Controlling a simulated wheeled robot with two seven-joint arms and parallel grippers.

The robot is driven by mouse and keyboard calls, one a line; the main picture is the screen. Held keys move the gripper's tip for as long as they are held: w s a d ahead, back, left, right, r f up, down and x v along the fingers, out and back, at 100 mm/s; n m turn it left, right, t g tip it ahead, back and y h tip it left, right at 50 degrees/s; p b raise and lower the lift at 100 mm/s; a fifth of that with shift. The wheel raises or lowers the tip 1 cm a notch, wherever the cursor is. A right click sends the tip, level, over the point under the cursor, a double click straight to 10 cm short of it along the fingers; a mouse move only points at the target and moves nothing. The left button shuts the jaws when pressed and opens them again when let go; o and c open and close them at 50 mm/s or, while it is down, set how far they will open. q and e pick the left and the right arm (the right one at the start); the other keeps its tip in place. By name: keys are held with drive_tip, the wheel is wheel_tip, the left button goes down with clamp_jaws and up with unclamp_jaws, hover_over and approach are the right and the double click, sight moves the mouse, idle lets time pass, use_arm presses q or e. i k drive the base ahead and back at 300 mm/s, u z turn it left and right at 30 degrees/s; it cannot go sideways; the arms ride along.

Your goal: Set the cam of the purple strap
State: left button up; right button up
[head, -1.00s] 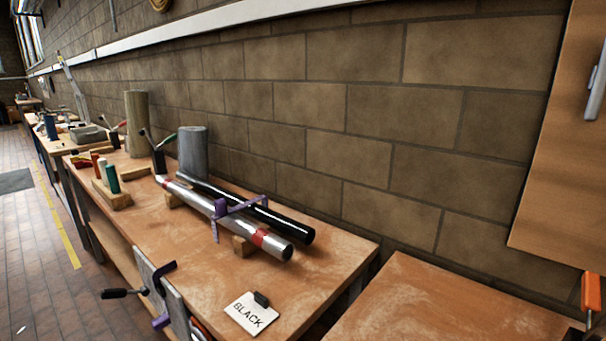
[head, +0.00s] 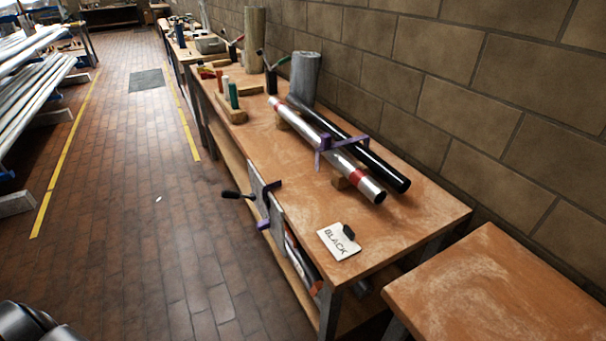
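A purple strap (head: 325,144) sits across a silver tube (head: 340,158) and a black tube (head: 374,163) on the workbench. Its arm reaches to the right over the black tube. Whether its cam is open or shut is too small to tell. The silver tube has red bands and rests on wooden blocks (head: 349,178). Neither of my grippers shows.
A card reading BLACK (head: 338,242) lies near the bench's (head: 290,215) near end. A grey cylinder (head: 305,78) and colored bottles (head: 228,92) stand farther back. A second table (head: 490,290) is at lower right. The brick floor (head: 160,220) left of the bench is mostly clear.

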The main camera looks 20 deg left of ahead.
sight(230, 194)
drive_tip(key=u, duration=0.55)
drive_tip(key=k, duration=1.3)
drive_tip(key=u, duration=1.3)
drive_tip(key=i, duration=1.05)
drive_tip(key=z, duration=0.55)
drive_tip(key=i, duration=0.55)
drive_tip(key=z, duration=0.65)
